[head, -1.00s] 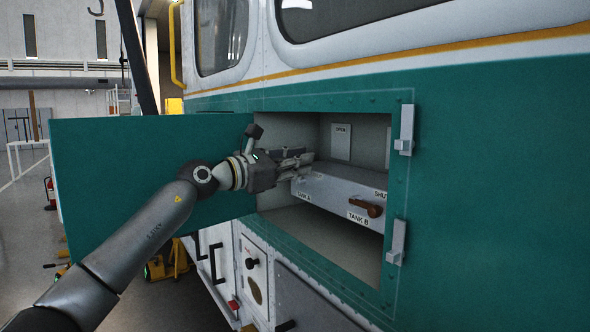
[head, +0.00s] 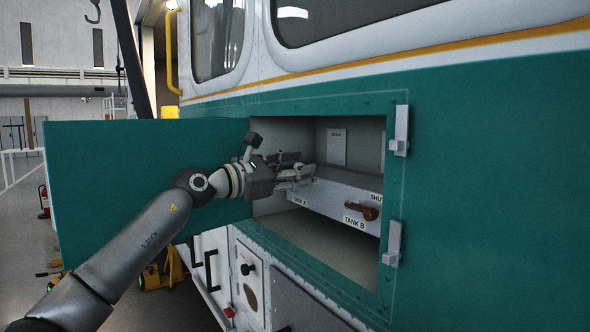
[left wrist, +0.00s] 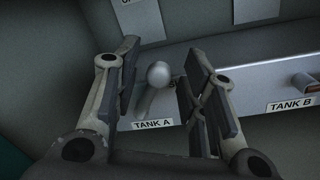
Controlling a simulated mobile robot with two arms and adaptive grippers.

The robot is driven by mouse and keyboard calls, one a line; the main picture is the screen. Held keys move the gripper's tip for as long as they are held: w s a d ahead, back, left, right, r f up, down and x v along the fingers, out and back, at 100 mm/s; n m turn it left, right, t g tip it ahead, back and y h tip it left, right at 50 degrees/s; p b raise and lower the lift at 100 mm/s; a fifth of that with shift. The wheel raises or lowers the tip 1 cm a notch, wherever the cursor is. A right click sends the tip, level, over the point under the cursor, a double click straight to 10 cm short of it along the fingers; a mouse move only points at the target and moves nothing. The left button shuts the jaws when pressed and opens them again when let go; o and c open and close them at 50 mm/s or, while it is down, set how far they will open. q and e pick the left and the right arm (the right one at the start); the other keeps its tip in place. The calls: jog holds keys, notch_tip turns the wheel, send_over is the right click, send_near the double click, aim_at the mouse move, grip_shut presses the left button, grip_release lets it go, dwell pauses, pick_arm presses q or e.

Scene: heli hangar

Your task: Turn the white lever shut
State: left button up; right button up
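The white lever shows in the left wrist view as a pale round knob (left wrist: 158,74) on a short stem above the TANK A label (left wrist: 153,124). My left gripper (left wrist: 160,72) is open, with one finger on each side of the knob and a gap on both sides. In the head view my left gripper (head: 306,171) is inside the open compartment at the left end of the grey valve box (head: 345,187), and it hides the white lever there. A brown lever (head: 361,211) sits at TANK B. My right gripper is not in view.
The compartment's green door (head: 120,190) stands open behind my left arm. The compartment frame (head: 393,185) with two latches (head: 394,242) borders the opening. An OPEN plate (head: 337,147) is on the back wall, and SHUT is marked near TANK B.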

pick_arm(q)
jog(key=shift+a, duration=0.1)
jog(key=v, duration=1.2)
